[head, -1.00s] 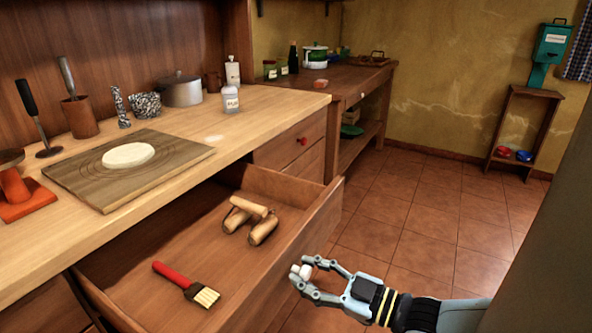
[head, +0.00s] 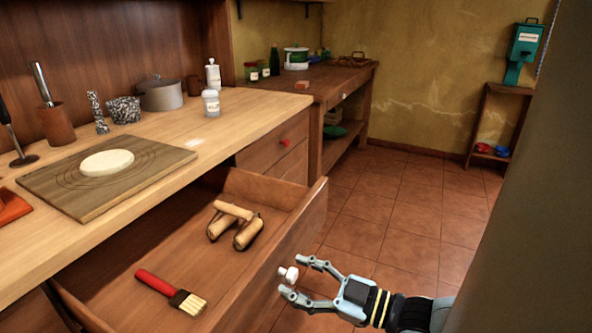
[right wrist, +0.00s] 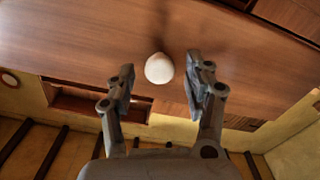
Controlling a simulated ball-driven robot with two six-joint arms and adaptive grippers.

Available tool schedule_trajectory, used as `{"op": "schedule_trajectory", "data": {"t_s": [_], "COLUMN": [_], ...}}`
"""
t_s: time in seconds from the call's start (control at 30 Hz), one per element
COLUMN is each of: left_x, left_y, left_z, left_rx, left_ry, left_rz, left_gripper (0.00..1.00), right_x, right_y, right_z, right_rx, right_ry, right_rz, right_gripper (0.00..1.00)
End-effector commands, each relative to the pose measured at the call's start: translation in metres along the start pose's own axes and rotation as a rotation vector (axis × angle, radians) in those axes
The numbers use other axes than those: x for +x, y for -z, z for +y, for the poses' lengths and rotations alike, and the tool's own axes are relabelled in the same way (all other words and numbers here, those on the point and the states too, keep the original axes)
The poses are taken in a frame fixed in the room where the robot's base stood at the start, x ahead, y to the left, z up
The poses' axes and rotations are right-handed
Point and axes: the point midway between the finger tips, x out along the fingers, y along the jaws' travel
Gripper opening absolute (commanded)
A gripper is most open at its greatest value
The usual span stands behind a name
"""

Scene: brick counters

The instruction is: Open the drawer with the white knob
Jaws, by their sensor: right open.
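The wooden drawer (head: 295,230) with the white knob (head: 290,273) stands pulled out from the counter. Inside it lie a red-handled brush (head: 170,291) and several pale wooden rolls or handles (head: 234,222). My right gripper (head: 294,276) is open at the drawer's front, one finger on either side of the knob. In the right wrist view the knob (right wrist: 159,68) shows between the open fingertips and a little beyond them, with a gap on both sides. My left gripper is not in view.
The counter holds a board (head: 60,188) with flat dough (head: 107,163), a pot (head: 160,95) and jars. A closed drawer with a red knob (head: 285,142) is beyond. The tiled floor (head: 400,215) in front is clear.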

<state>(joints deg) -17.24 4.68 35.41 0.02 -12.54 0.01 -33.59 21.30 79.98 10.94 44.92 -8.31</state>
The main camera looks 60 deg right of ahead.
Motion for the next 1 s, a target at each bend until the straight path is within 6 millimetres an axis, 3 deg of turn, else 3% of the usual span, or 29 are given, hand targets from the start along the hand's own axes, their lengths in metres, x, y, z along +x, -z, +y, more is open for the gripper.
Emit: {"op": "schedule_trajectory", "data": {"t_s": [0.3,0.5,1.0], "left_x": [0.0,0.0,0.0], "left_y": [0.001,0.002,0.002], "left_z": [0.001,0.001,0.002], "left_rx": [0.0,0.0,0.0], "left_ry": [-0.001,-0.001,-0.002], "left_rz": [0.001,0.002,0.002], "left_gripper": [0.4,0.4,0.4], "right_x": [-0.07,-0.1,-0.109], "right_y": [-0.001,-0.001,0.0], "right_z": [0.0,0.0,0.0], "right_rx": [0.0,0.0,0.0], "right_ry": [0.001,0.0,-0.001], "right_rz": [-0.004,-0.002,0.0], "right_gripper": [0.52,0.52,0.52]}}
